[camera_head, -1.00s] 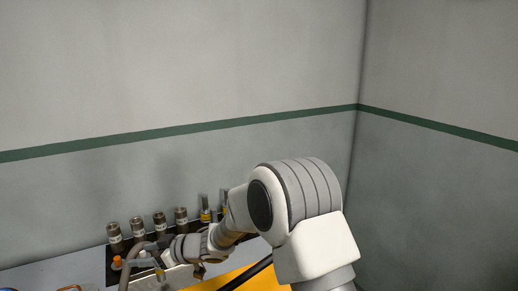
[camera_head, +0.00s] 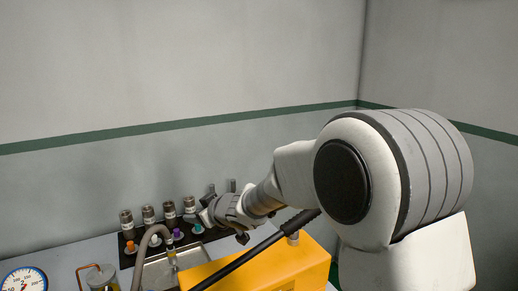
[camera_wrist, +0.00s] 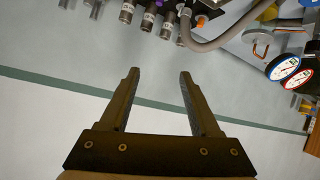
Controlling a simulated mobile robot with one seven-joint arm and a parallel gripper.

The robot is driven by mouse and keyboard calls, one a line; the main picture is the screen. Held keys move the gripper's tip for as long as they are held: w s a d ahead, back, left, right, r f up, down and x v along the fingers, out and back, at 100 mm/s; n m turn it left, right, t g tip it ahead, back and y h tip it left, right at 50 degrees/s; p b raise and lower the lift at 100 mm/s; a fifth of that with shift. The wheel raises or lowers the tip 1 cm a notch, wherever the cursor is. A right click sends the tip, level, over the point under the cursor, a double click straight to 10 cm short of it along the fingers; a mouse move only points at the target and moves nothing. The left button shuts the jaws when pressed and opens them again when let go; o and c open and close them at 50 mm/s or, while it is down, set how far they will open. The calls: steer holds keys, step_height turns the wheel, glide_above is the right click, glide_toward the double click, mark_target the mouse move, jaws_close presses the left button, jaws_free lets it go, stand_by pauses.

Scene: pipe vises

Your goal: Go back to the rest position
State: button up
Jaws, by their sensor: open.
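My gripper (camera_wrist: 158,100) shows in the wrist view with its two dark fingers wide apart and nothing between them. Behind the fingers lie a pale wall and a green stripe. In the head view my arm reaches from the right toward the bench, and its wrist end is beside the dark rack (camera_head: 128,259). The fingertips are too small and hidden to make out there. Several grey cylindrical fittings (camera_head: 149,216) stand in a row at the back of the rack. They also show at the top of the wrist view (camera_wrist: 127,10).
A yellow case (camera_head: 270,268) with a black bar across it stands at the front. A curved grey hose (camera_head: 142,255) rises left of a metal basin (camera_head: 190,258). A dial gauge (camera_head: 24,281) is at the lower left. The walls above the bench are bare.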

steer(key=s+d+r+m+h+b, duration=0.1)
steer(key=s+d+r+m+h, duration=0.2)
steer(key=d, duration=0.5)
steer(key=s+d+r+m+h, duration=0.15)
steer(key=s+d, duration=0.25)
steer(key=d, duration=0.4)
steer(key=s+d+r+m+h+b, duration=0.1)
steer(key=s+d+r+m+h, duration=0.2)
steer(key=d, duration=0.5)
steer(key=s+d+f+m+g, duration=0.1)
steer(key=s+d+f, duration=0.1)
steer(key=s, duration=0.9)
steer(key=s+d+f+m+g+b, duration=0.1)
steer(key=s+d+f+m+g, duration=0.1)
steer(key=s, duration=0.9)
step_height(320, 180, down, 3)
steer(key=shift+s+d+r+g+h, duration=0.2)
steer(key=shift+s+d+g+h, duration=0.15)
steer(key=shift+d, duration=0.5)
steer(key=shift+m, duration=0.25)
